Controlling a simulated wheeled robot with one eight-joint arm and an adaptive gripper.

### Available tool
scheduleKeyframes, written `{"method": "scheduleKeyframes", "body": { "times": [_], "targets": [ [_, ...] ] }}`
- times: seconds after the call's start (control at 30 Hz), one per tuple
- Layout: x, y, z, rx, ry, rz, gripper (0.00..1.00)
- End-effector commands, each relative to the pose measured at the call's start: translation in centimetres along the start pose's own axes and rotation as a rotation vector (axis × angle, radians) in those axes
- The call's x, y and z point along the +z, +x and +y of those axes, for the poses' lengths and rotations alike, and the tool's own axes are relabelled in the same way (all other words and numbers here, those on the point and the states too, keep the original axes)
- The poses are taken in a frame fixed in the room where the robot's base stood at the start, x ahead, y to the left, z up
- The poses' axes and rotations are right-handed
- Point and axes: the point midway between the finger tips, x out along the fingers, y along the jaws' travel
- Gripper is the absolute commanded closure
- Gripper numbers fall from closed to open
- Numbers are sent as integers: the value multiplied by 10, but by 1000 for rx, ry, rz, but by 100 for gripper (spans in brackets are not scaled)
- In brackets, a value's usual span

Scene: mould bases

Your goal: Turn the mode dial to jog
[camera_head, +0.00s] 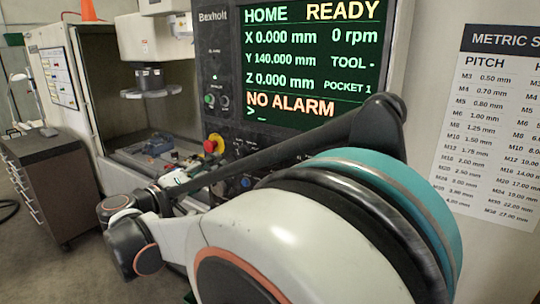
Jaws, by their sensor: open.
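The machine's control panel (212,55) stands upright in the middle, with its lit screen (312,62) showing HOME, READY and NO ALARM. Small dark knobs (245,182) show on the lower panel, below the screen. I cannot tell which control is the mode dial or read its setting. My arm crosses in front of the lower panel and hides much of it. My arm bends at dark joints at the lower left. My gripper's fingers cannot be made out in this view.
A red emergency-stop button (214,143) on a yellow base sits left of the lower panel. The open machine bay holds a spindle (151,82) and a blue vise (156,146). A brown drawer cabinet (50,185) stands left. A metric chart (500,120) is at right.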

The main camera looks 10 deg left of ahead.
Motion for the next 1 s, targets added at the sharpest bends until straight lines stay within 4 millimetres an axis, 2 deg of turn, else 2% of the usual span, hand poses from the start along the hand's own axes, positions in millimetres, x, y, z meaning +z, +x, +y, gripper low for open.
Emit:
{"method": "scheduleKeyframes", "body": {
  "times": [0.03, 0.2, 0.5, 0.7, 0.97, 1.0],
  "targets": [
    [0, 12, 1, 2, 0, -3, 52],
    [0, 46, 1, 1, -1, -3, 52],
    [0, 92, 0, 0, -1, -3, 52],
    [0, 102, 0, -2, -1, -1, 52],
    [0, 103, 0, -2, -1, -1, 52],
    [0, 103, 0, -2, -1, -1, 59]
  ]
}}
